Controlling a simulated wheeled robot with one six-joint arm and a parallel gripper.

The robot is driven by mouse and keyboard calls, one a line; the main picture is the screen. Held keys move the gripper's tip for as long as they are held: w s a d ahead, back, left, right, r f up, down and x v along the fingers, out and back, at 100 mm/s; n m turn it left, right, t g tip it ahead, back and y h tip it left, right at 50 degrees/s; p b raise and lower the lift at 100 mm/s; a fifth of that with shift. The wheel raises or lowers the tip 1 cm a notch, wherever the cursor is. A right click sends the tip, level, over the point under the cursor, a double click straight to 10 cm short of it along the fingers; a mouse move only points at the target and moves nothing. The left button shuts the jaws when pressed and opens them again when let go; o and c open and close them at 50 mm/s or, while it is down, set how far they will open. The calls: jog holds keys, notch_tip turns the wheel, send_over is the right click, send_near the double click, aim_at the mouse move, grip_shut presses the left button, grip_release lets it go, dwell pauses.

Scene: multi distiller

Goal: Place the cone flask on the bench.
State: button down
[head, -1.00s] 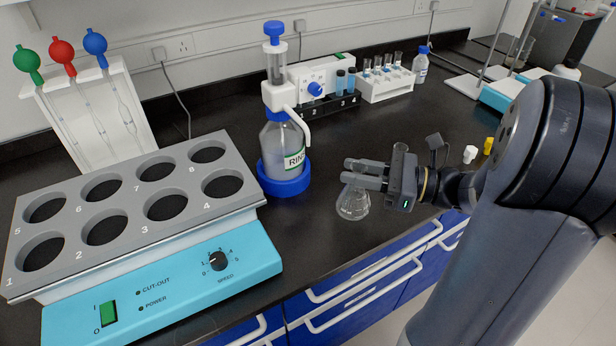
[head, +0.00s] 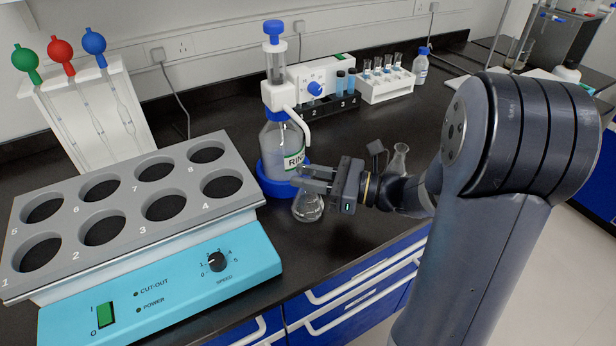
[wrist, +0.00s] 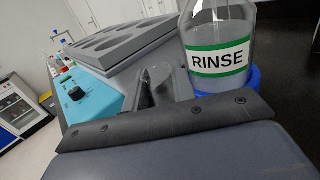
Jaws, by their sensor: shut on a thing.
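The cone flask (head: 308,207) is a small clear glass flask, upright below my gripper in the head view. My gripper (head: 312,178) is shut on its neck. The flask is in front of the rinse bottle, low over the black bench (head: 262,246); I cannot tell whether its base touches the bench. In the wrist view, my gripper (wrist: 165,90) shows with the flask's glass faintly between the fingers, most of it hidden.
The rinse bottle (head: 283,150) in its blue holder stands just behind the flask. The blue shaker (head: 165,295) with its grey rack (head: 130,190) is to the left. Another glass flask (head: 399,160) stands behind my arm. A white tube rack (head: 388,86) is at the back.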

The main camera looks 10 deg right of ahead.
jog(key=shift+r, duration=0.1)
jog(key=c, duration=1.6)
grip_release()
jog(key=shift+f, duration=0.25)
jog(key=o, duration=0.4)
jog(key=shift+o, duration=0.2)
jog(key=shift+r, duration=0.1)
jog(key=shift+r, duration=0.2)
jog(key=v, duration=1.2)
jog(key=shift+f, duration=0.15)
